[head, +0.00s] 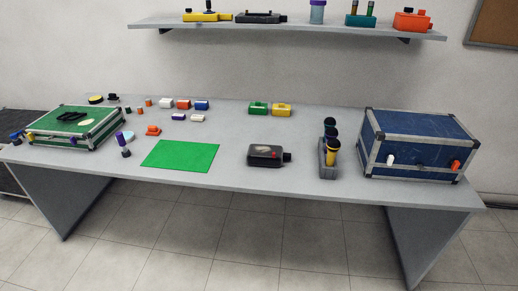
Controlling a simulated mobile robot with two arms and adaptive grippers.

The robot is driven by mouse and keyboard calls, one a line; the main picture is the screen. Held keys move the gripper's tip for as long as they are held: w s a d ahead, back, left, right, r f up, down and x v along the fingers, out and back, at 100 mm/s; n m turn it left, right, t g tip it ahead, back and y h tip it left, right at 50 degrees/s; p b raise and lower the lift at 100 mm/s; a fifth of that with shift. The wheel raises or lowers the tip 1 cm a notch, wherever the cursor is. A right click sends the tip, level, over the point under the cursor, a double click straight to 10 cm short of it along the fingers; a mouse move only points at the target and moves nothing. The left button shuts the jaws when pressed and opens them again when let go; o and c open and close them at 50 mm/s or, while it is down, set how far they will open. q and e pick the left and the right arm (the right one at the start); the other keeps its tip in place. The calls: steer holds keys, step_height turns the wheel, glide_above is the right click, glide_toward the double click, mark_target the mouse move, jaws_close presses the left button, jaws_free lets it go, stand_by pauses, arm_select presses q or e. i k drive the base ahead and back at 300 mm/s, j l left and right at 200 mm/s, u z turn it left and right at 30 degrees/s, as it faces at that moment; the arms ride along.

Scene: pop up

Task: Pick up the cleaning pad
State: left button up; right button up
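A flat bright green rectangular sheet (181,156) lies on the grey table, left of centre near the front edge. A small light blue round piece (128,136) lies beside a purple-topped piece to its left. I cannot tell for certain which of these is the cleaning pad. Neither of my grippers shows in the head view.
A green case (73,128) stands at the table's left end and a blue case (417,146) at the right. Between them are a dark grey device (266,155), a holder with dark-topped cylinders (328,168) and several small blocks. A shelf (300,28) hangs above.

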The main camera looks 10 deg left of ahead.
mark_target(153, 131)
steer(key=i+j, duration=0.25)
steer(key=j, duration=0.15)
steer(key=i+j, duration=0.25)
steer(key=j, duration=0.2)
steer(key=i+j, duration=0.25)
steer(key=j, duration=0.15)
